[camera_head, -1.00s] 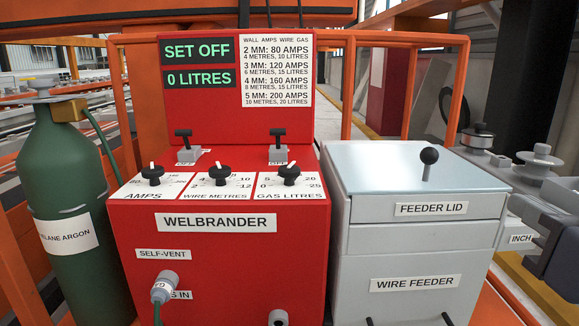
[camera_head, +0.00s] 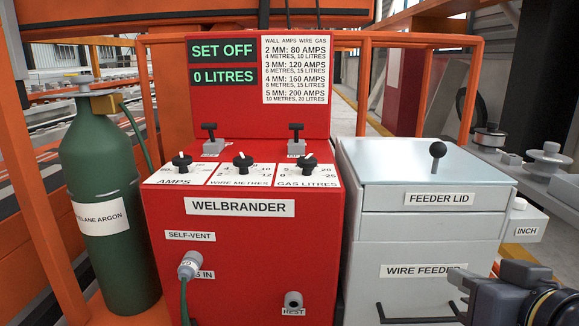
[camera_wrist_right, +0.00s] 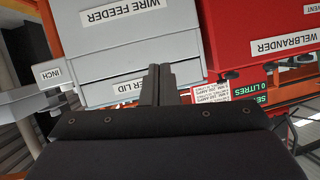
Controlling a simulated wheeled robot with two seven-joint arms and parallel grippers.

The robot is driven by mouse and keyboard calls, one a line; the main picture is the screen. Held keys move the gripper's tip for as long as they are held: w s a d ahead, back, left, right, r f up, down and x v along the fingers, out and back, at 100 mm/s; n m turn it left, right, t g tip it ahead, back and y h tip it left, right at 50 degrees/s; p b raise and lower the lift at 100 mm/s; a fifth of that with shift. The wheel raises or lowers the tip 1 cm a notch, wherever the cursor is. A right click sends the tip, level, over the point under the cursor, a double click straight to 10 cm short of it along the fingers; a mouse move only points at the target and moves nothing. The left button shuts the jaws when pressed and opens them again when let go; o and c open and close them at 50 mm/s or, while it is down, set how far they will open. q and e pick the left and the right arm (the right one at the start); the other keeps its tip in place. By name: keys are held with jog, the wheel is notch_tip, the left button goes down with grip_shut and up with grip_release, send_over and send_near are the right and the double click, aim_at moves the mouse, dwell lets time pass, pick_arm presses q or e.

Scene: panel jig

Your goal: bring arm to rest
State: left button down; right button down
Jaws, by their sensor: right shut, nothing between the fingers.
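My right gripper (camera_head: 457,283) is at the lower right of the head view, in front of the wire feeder's lower right part. In the right wrist view its two dark fingers (camera_wrist_right: 158,85) are together with nothing between them. They point towards the grey wire feeder (camera_wrist_right: 185,45), which appears upside down there. In the head view the wire feeder (camera_head: 400,240) has its lid closed. My left gripper is not in view.
The red Welbrander (camera_head: 260,245) stands left of the feeder. Its display (camera_head: 222,50) reads SET OFF and 0 LITRES. A hose plug (camera_head: 190,265) sits on its front. A green gas bottle (camera_head: 105,190) stands at left. An orange frame (camera_head: 425,90) surrounds them.

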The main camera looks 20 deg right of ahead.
jog(key=s+a+f+n+g+y+p, duration=0.1)
jog(key=a+f+g+y, duration=0.3)
jog(key=f, duration=0.8)
jog(key=s+a+f+n+g+y, duration=0.15)
jog(key=a+f+g, duration=0.25)
jog(key=a+f, duration=0.5)
notch_tip(320, 180, up, 30)
jog(key=d+p, duration=0.2)
jog(key=p, duration=3)
jog(key=shift+w+d+r, duration=0.2)
jog(key=shift+w+d, duration=0.1)
jog(key=shift+d, duration=0.05)
jog(key=shift+m, duration=0.25)
